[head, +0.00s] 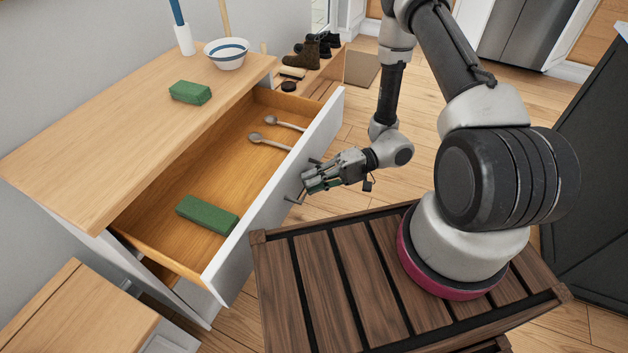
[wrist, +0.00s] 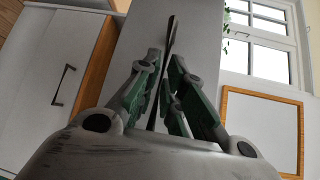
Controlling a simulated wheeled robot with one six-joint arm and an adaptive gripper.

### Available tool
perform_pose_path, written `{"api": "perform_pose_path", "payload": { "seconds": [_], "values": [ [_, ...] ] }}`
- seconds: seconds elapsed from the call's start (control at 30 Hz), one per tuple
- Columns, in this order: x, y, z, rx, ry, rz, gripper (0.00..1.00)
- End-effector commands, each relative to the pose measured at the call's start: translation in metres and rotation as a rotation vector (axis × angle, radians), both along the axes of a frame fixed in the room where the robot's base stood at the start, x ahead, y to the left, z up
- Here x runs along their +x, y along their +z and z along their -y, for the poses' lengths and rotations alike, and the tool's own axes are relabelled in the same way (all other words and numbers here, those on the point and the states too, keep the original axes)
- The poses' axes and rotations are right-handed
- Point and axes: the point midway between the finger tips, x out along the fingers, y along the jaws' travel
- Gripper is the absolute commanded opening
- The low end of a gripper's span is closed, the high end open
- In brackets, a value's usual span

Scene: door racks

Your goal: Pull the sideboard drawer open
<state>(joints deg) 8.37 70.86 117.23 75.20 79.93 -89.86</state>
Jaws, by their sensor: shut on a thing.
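The sideboard drawer (head: 270,205) stands well out from the sideboard (head: 120,130), and its inside shows. Its white front faces my gripper (head: 308,182). My gripper is shut on the dark bar handle (head: 294,200) of the drawer front, with part of the bar sticking out below the fingers. In the wrist view the handle (wrist: 167,65) runs as a dark bar between the green-padded fingers (wrist: 163,90). Inside the drawer lie a green block (head: 207,215) and two spoons (head: 268,140).
On the sideboard top are another green block (head: 190,92), a striped bowl (head: 227,54) and a white holder (head: 184,40). A low shoe rack (head: 310,78) with boots stands behind. A wooden cabinet (head: 80,310) is at the lower left. Open floor (head: 400,180) lies right of the drawer.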

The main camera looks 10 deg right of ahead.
Motion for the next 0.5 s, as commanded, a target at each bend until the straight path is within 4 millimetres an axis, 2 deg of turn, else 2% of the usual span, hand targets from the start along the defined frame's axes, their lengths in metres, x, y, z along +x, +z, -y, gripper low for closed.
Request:
{"api": "perform_pose_path", "payload": {
  "seconds": [0.27, 0.3, 0.33, 0.5],
  "values": [
    [0.0016, -0.0004, 0.0004, -0.002, -0.003, 0.003, 0.0],
    [0.0016, -0.0004, 0.0004, -0.002, -0.003, 0.003, 0.16],
    [0.0015, -0.0004, 0.0004, -0.001, -0.003, 0.003, 0.19],
    [0.001, -0.0002, 0.0002, -0.001, -0.002, 0.001, 0.19]
  ]
}}
